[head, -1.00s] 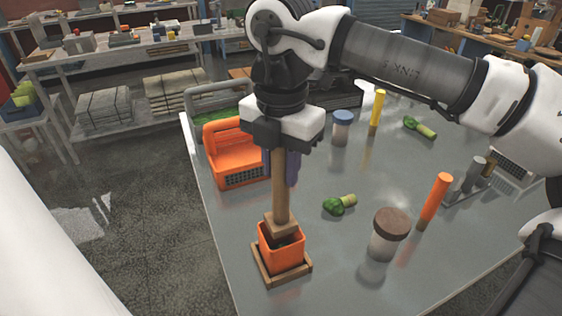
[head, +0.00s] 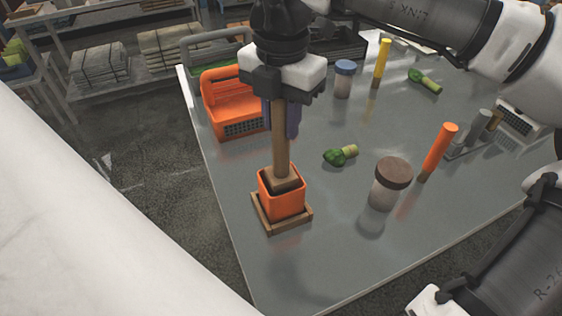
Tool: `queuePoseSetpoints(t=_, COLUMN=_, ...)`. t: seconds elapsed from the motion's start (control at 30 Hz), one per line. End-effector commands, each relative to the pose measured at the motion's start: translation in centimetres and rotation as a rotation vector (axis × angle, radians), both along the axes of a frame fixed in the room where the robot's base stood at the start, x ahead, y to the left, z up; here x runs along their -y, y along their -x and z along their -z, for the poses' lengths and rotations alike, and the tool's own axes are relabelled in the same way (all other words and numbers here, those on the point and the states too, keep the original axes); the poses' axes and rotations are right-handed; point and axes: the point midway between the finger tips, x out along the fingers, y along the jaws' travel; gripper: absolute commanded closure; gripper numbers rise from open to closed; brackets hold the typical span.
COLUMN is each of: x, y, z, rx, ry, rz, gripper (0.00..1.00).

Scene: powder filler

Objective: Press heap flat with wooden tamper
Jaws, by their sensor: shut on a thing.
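My gripper (head: 280,118) is shut on the handle of the wooden tamper (head: 280,150), which hangs upright below it. The tamper's square wooden foot is inside the mouth of an orange square cup (head: 283,204), about level with its rim. The cup stands on a small wooden tray (head: 299,222) near the left edge of the table. The inside of the cup around the foot looks dark. The heap is hidden by the foot and the cup walls, so I cannot tell whether the foot touches it.
An orange basket (head: 233,105) stands just behind and left of the tamper. To the right on the grey table (head: 330,260) are a brown-lidded jar (head: 390,185), an orange cylinder (head: 438,150), a green-headed brush-like item (head: 340,155) and a blue-lidded jar (head: 343,80). The table front is clear.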

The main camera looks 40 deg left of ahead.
Motion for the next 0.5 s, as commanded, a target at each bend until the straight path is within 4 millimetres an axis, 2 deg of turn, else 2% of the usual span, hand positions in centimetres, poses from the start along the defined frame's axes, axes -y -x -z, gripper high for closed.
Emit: queuePoseSetpoints(t=0.5, x=0.0, y=0.0, z=4.0, rx=0.001, ry=0.000, rz=0.000, gripper=0.93)
